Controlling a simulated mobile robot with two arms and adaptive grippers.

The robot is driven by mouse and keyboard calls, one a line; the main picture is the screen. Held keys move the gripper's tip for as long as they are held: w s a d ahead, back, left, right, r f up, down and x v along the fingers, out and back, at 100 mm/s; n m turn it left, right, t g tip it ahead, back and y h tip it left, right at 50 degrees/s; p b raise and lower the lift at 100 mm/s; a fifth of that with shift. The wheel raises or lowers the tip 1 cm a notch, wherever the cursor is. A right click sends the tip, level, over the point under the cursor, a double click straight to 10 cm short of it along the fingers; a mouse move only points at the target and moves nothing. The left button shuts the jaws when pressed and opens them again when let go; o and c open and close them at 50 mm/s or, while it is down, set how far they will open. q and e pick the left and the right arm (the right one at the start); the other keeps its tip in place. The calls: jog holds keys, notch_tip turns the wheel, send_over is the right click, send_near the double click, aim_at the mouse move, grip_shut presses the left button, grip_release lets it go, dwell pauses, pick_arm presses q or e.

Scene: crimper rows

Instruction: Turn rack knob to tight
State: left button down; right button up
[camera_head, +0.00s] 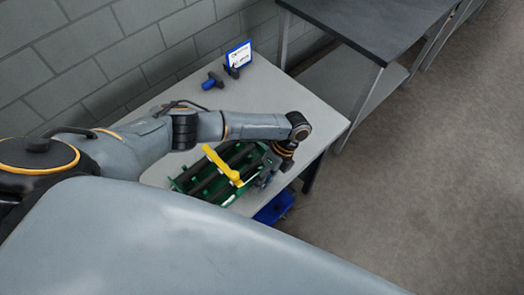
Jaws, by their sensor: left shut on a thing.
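A green rack (193,183) with dark rows stands on the light table, partly hidden under my left arm. A long yellow bar (222,163) lies slantwise across the rack. My left gripper (268,178) is at the rack's right end, pointing down beside it. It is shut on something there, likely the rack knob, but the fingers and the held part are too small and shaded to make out. The knob's setting cannot be read. My right gripper is not in view.
A blue-and-black object (212,81) and a blue-framed sign (238,56) stand at the table's (290,85) back. A blue thing (273,208) is low beside the table's front edge. A dark-topped bench (365,25) stands behind right. The floor at right is clear.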

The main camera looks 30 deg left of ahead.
pick_arm(q)
jog(key=shift+w, duration=0.1)
dwell(0.5)
jog(key=c, duration=1)
grip_release()
jog(key=shift+c, duration=0.2)
